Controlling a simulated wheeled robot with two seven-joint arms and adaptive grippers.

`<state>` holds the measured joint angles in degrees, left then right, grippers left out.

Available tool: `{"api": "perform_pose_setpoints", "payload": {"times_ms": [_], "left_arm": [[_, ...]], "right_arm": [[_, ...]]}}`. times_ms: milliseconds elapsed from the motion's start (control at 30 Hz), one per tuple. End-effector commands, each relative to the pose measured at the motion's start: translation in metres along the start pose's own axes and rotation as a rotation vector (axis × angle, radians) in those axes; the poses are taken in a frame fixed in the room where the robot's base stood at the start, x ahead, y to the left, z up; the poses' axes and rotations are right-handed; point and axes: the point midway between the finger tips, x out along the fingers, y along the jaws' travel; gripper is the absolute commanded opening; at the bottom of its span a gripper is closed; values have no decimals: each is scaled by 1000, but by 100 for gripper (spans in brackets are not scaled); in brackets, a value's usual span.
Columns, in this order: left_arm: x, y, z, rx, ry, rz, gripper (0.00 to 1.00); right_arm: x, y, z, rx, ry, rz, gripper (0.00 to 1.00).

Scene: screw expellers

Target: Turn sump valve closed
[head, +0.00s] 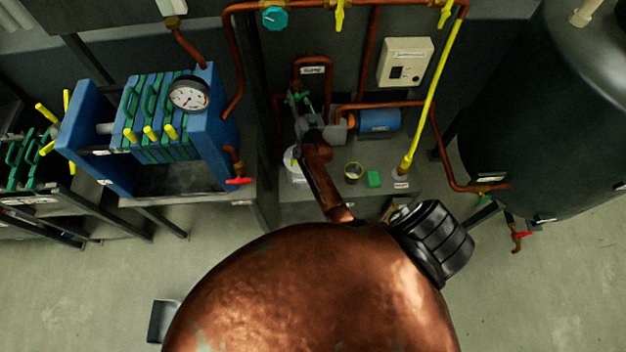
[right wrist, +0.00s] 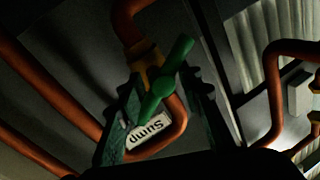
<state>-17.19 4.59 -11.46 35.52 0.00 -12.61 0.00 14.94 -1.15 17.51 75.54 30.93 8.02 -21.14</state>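The sump valve's green lever (right wrist: 167,78) sits on a brass body on a copper pipe in the right wrist view. It lies diagonally, its upper end to the right. The white "Sump" label (right wrist: 146,131) appears upside down below it and also shows in the head view (head: 313,70). My right gripper (right wrist: 164,112) has its two dark green fingers apart, one on each side of the lever. Contact with the lever cannot be told. In the head view my right gripper (head: 298,102) is small and reaches in by the label. My left gripper is not seen.
Copper pipes (right wrist: 50,90) run close around the valve. A blue filter press (head: 150,120) stands left, a blue motor (head: 379,121) and yellow rod (head: 435,90) right. A dark tank (head: 545,110) stands far right. A large copper shape (head: 310,290) hides the lower middle.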

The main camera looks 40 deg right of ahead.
Motion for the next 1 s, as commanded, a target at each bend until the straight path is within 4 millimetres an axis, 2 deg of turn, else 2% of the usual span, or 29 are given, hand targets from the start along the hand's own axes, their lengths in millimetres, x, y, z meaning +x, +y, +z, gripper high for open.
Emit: {"api": "perform_pose_setpoints", "payload": {"times_ms": [33, 200, 267, 600, 1000], "left_arm": [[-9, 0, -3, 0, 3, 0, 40], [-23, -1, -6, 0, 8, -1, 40], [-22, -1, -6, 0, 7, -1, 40], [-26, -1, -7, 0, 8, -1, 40], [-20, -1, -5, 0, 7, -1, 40]], "right_arm": [[1, -3, -7, -55, -11, -1, 31], [2, -4, -7, -257, -65, 0, 31], [-14, -2, -2, -253, -67, 0, 31], [-80, -2, -5, -251, -67, 1, 31], [-128, -2, 54, -296, -323, -127, 31]]}}
